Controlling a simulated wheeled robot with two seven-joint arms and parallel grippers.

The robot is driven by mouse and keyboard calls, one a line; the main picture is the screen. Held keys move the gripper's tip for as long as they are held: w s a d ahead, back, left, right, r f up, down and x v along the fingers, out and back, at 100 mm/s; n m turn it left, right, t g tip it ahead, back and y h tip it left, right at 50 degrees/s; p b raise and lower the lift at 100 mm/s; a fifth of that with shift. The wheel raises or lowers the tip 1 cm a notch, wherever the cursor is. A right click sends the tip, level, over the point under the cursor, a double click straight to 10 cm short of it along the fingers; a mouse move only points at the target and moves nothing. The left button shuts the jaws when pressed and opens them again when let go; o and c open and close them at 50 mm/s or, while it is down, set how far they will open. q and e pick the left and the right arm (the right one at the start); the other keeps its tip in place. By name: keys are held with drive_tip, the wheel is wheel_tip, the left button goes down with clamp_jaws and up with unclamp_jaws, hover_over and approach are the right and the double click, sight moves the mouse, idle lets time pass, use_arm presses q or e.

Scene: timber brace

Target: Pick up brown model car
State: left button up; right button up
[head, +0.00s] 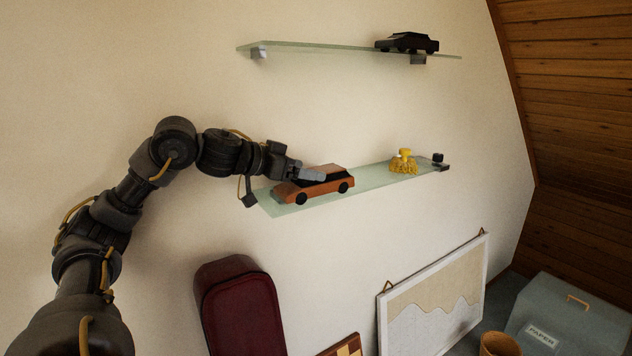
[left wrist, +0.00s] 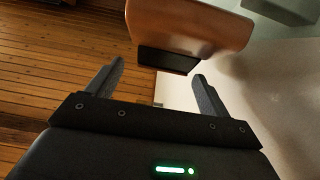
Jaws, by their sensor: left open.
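The brown model car (head: 315,187), orange-brown with a dark roof and dark wheels, stands on the left part of the lower glass shelf (head: 376,177). In the left wrist view its brown body (left wrist: 190,25) fills the top, with a dark part below it. My left gripper (head: 318,174) reaches in from the left and overlaps the car's roof in the head view. Its two fingers (left wrist: 158,70) are spread with nothing held between them; the car lies beyond the tips. Whether a finger touches the car cannot be told. My right gripper is not in view.
A black model car (head: 407,42) stands on the upper glass shelf (head: 310,48). A yellow object (head: 403,163) and a small dark item (head: 438,158) are farther right on the lower shelf. Below are a dark red case (head: 240,305), a framed picture (head: 432,300) and a grey paper box (head: 570,315).

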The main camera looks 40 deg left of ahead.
use_arm(q)
drive_tip(key=p+x, duration=0.1)
drive_tip(key=x, duration=0.3)
drive_tip(key=shift+w+a+f, duration=0.1)
drive_tip(key=shift+w, duration=0.05)
drive_tip(key=shift+c, duration=0.8)
drive_tip(key=c, duration=1.5)
drive_tip(key=shift+o, duration=0.2)
wheel_tip(320, 180, up, 10)
drive_tip(key=shift+r+p, duration=0.1)
drive_tip(key=shift+p, duration=0.55)
